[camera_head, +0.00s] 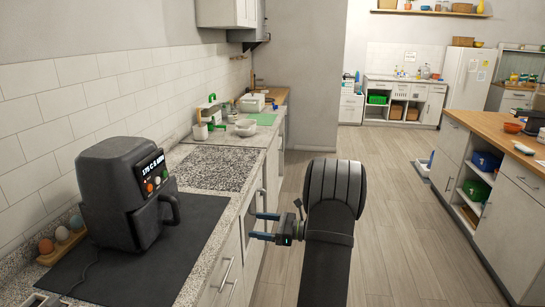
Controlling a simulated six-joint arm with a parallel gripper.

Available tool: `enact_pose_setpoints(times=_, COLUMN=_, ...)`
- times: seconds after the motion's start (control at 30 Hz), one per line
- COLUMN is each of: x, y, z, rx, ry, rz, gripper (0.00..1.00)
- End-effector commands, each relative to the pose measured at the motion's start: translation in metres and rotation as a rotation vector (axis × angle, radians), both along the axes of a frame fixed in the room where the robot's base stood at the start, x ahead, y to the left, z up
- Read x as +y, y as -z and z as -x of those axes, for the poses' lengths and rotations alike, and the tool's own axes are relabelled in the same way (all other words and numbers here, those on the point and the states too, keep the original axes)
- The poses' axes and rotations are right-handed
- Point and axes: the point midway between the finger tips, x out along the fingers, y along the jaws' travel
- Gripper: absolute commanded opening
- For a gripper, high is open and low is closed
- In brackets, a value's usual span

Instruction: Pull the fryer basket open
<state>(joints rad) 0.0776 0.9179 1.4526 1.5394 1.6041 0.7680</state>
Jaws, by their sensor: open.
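The black air fryer (122,190) stands upright on a dark mat on the left counter. Its front, with a lit display and knobs, faces right. The fryer basket handle (172,207) sticks out from the lower front, and the basket looks pushed in. My gripper (253,226) is to the right of the fryer, just beyond the counter's front edge. Its two fingers point left toward the handle and are apart, with nothing between them. A clear gap separates the fingers from the handle.
The dark mat (185,262) leaves free room right of the fryer. An egg holder (62,246) sits left of it. A speckled panel (214,168), bowls (246,127) and a green board (260,119) lie farther back. Cabinet handles (226,272) stick out below the counter edge.

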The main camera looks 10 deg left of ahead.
Motion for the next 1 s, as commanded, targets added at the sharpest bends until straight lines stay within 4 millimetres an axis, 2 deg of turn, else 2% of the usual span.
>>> enact_pose_setpoints(times=0.03, x=0.016, y=-0.004, z=0.003, rx=-0.002, ry=0.009, rz=-0.002, gripper=0.65)
enact_pose_setpoints(times=0.13, x=0.054, y=-0.014, z=0.01, rx=-0.009, ry=0.051, rz=-0.006, gripper=0.45)
enact_pose_setpoints(times=0.17, x=0.065, y=-0.017, z=0.013, rx=-0.009, ry=0.066, rz=-0.006, gripper=0.42)
enact_pose_setpoints(times=0.3, x=0.105, y=-0.025, z=0.025, rx=-0.004, ry=0.127, rz=-0.003, gripper=0.42)
enact_pose_setpoints(times=0.47, x=0.125, y=-0.028, z=0.031, rx=0.002, ry=0.162, rz=0.002, gripper=0.42)
enact_pose_setpoints(times=0.63, x=0.144, y=-0.028, z=0.028, rx=0.003, ry=0.163, rz=0.003, gripper=0.42)
enact_pose_setpoints(times=1.0, x=0.222, y=-0.028, z=0.013, rx=0.001, ry=0.161, rz=0.002, gripper=0.42)
